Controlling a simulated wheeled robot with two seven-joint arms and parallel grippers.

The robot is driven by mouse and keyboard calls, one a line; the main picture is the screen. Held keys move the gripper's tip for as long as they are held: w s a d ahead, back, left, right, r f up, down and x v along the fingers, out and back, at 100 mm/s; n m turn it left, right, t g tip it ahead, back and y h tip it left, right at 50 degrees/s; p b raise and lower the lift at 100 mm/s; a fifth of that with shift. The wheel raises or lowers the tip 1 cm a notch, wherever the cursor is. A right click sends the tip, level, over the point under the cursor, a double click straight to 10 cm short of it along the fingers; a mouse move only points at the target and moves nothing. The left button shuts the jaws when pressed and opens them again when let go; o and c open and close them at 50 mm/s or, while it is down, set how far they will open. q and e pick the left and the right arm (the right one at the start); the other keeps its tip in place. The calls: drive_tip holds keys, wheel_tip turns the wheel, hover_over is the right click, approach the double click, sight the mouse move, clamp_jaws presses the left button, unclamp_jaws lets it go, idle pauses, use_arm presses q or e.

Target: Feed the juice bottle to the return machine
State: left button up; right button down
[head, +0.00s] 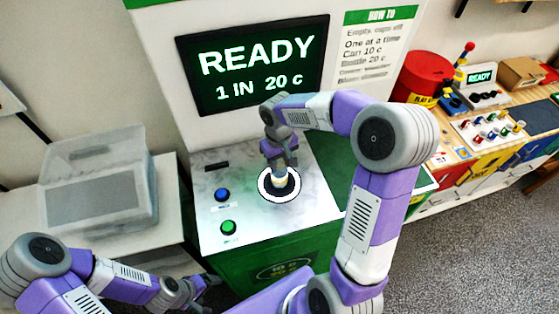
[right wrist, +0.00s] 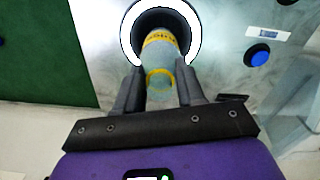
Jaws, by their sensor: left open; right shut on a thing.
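The return machine (head: 210,236) stands in the middle, with a screen (head: 258,66) reading "READY 1 IN 20 c". Its round black opening with a white lit ring (head: 293,194) is in the top panel. My right gripper (head: 279,160) is over the opening, shut on the juice bottle (head: 279,177). In the right wrist view the bottle (right wrist: 160,62) is clear with yellow markings, between the fingers (right wrist: 160,88), its far end inside the ring (right wrist: 193,25). My left gripper (head: 190,295) is open and empty, low in front of the machine at left.
A blue button (head: 222,194) and a green button (head: 228,227) sit left of the opening. A clear plastic bin (head: 100,188) stands on the left table. A red drum (head: 423,77) and a wooden counter with small items (head: 490,130) are at right.

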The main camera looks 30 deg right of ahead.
sight(279, 172)
drive_tip(key=shift+f+b, duration=2.35)
drive_tip(key=shift+f, duration=0.5)
idle(2.0)
idle(0.3)
drive_tip(key=c, duration=0.6)
unclamp_jaws()
drive_tip(key=shift+o, duration=0.2)
drive_tip(key=o, duration=0.4)
drive_tip(key=shift+c, duration=0.2)
drive_tip(key=shift+r, duration=0.15)
wheel_tip(279, 172, up, 7)
drive_tip(key=p, duration=0.6)
